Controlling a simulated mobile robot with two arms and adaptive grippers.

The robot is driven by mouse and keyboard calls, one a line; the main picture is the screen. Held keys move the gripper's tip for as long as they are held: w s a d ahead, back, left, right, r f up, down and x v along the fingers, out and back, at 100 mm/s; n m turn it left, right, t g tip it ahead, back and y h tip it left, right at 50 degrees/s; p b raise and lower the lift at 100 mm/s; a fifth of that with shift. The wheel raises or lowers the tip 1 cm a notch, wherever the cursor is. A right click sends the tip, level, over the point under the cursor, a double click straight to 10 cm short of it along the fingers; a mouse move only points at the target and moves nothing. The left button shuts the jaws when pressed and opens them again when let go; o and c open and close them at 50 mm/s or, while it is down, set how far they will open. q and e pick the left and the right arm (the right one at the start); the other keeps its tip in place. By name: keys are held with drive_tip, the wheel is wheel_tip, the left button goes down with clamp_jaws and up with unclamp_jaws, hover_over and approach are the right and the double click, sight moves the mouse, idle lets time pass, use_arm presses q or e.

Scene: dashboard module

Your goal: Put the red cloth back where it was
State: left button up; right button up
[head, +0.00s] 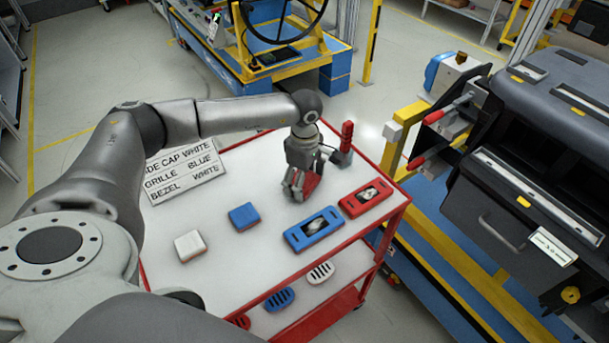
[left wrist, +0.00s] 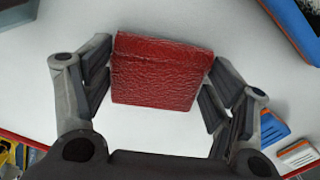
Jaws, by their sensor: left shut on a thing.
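The red cloth (left wrist: 160,75) looks like a folded, wrinkled square pad in the left wrist view. It sits between the fingers of my left gripper (left wrist: 158,98). In the head view, my left gripper (head: 299,190) points down over the white top of the red cart (head: 232,251), left of the red framed part. It is shut on the red cloth, which shows there as a red patch (head: 312,182) partly hidden by the fingers. I cannot tell whether the cloth touches the cart top. My right gripper is not in view.
On the cart top are a blue block (head: 244,216), a white block (head: 190,246), a blue framed part (head: 314,231), a red framed part (head: 367,198), a red-handled tool (head: 346,140) and a label board (head: 184,172). Grilles lie on the lower shelf. A dashboard module (head: 530,160) stands at right.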

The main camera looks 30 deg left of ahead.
use_arm(q)
drive_tip(key=shift+f, duration=0.15)
drive_tip(key=o, duration=1.1)
drive_tip(key=shift+c, duration=0.2)
drive_tip(key=shift+r, duration=0.25)
drive_tip(key=shift+w+r, duration=0.1)
drive_tip(key=shift+r, duration=0.2)
wheel_tip(320, 180, up, 11)
drive_tip(key=b, duration=0.3)
drive_tip(key=shift+r, duration=0.15)
drive_tip(key=shift+d, duration=0.1)
